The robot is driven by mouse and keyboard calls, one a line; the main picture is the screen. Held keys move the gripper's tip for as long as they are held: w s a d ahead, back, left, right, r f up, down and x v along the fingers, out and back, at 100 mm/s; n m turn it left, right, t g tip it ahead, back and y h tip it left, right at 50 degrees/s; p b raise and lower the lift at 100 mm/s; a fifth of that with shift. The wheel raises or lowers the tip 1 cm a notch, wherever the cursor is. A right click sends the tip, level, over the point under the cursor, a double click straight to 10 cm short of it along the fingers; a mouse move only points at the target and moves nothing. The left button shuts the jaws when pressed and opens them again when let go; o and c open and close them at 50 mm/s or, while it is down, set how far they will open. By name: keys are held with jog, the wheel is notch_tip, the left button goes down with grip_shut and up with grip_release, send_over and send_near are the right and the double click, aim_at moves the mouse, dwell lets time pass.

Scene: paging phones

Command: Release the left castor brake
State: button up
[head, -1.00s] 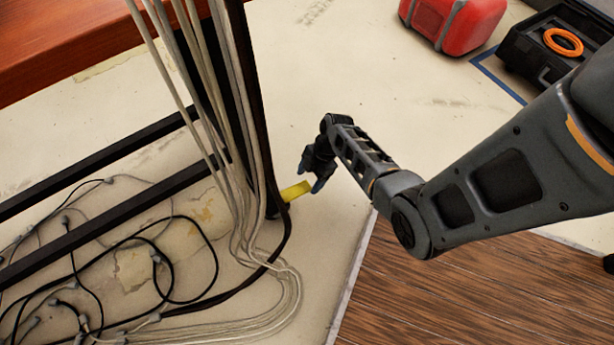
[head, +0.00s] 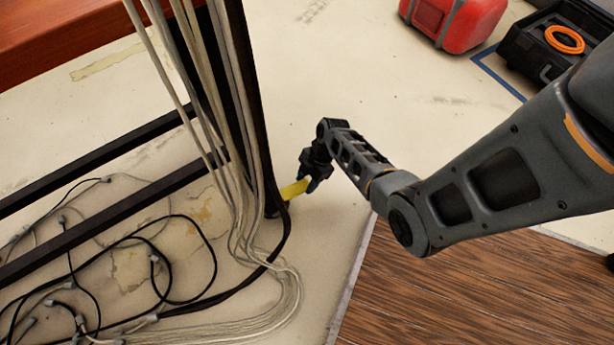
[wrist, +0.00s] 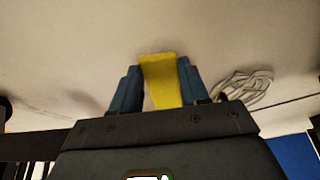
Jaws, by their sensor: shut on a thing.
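The yellow castor brake lever (head: 293,190) sticks out to the right from the foot of the dark rack post (head: 250,100), low over the floor. My gripper (head: 311,185) is at its outer end and shut on it. In the wrist view the yellow lever (wrist: 162,82) stands between the two blue fingertips of my gripper (wrist: 160,88). The castor itself is mostly hidden behind the post and cables.
Pale cables (head: 243,190) run down the post and spread on the floor. Black cables (head: 165,270) lie looped at left. A red container (head: 455,20) and a black case (head: 548,50) stand at upper right. Bare floor lies behind my gripper.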

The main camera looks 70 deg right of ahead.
aim_at(305, 185)
grip_shut()
jog(key=shift+r, duration=0.15)
jog(key=p, duration=0.1)
jog(key=r+g+h+p, duration=0.1)
jog(key=p, duration=0.1)
jog(key=shift+w+a+r+h, duration=0.1)
jog(key=shift+a+r+h, duration=0.05)
jog(key=shift+r+h, duration=0.15)
jog(key=shift+w+a+r+g+h+p, duration=0.2)
jog(key=shift+r+g+h+p, duration=0.3)
jog(key=shift+h+p, duration=0.3)
jog(key=shift+w+a+r+g+h+p, duration=0.15)
jog(key=shift+r+g+h+p, duration=0.2)
jog(key=shift+g+h+p, duration=0.35)
jog(key=shift+s, duration=0.1)
jog(key=o, duration=0.8)
grip_release()
jog(key=shift+o, duration=0.2)
